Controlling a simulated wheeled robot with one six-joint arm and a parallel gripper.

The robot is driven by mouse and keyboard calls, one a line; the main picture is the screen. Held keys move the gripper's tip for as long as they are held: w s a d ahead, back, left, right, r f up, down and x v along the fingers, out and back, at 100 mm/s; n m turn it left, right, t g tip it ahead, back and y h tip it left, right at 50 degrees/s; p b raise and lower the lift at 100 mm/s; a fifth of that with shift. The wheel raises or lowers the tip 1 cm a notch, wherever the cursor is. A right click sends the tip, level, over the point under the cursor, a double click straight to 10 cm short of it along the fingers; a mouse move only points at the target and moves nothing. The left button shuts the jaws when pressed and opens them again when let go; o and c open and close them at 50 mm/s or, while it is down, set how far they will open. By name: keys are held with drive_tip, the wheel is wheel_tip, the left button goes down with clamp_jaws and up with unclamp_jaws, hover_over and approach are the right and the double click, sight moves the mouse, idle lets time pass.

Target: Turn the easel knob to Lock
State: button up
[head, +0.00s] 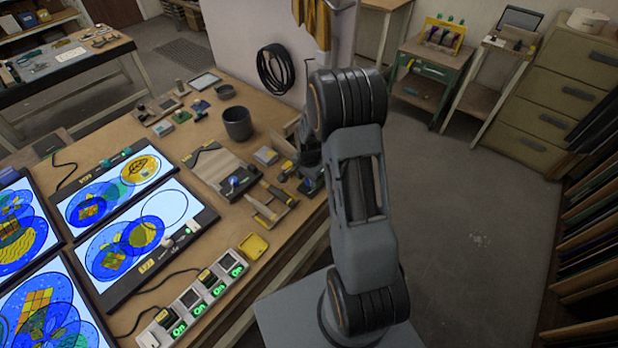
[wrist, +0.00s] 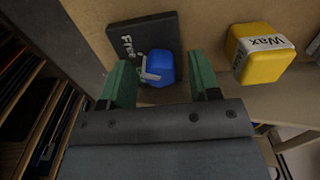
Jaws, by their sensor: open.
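In the wrist view, a blue knob (wrist: 160,64) with a white mark on its left side sits on a dark plate (wrist: 165,27). The word "Free" is printed on the plate to the left of the knob. No "Lock" label shows there. My gripper (wrist: 160,72) is open, with one green finger on each side of the knob. A gap shows at the right finger; I cannot tell whether the left one touches. In the head view, my gripper (head: 309,172) is over the bench's right side, largely hidden by my arm.
A yellow block labelled "Wax" (wrist: 262,52) stands right of the knob in the wrist view. In the head view, the wooden bench (head: 262,103) holds a dark pot (head: 237,124), lit glass panels (head: 140,240) and a switch strip with green lights (head: 200,296). The floor at right is clear.

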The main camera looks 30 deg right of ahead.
drive_tip(key=c, duration=0.9)
drive_tip(key=shift+c, duration=0.2)
drive_tip(key=shift+f, duration=0.1)
drive_tip(key=n+b, duration=0.1)
drive_tip(key=n, duration=0.1)
drive_tip(key=shift+n+b, duration=0.3)
drive_tip(key=shift+b, duration=0.1)
drive_tip(key=n+b, duration=0.1)
drive_tip(key=n, duration=0.2)
drive_tip(key=shift+b, duration=0.35)
drive_tip(key=n+b, duration=0.2)
drive_tip(key=n, duration=0.4)
drive_tip(key=shift+n, duration=0.3)
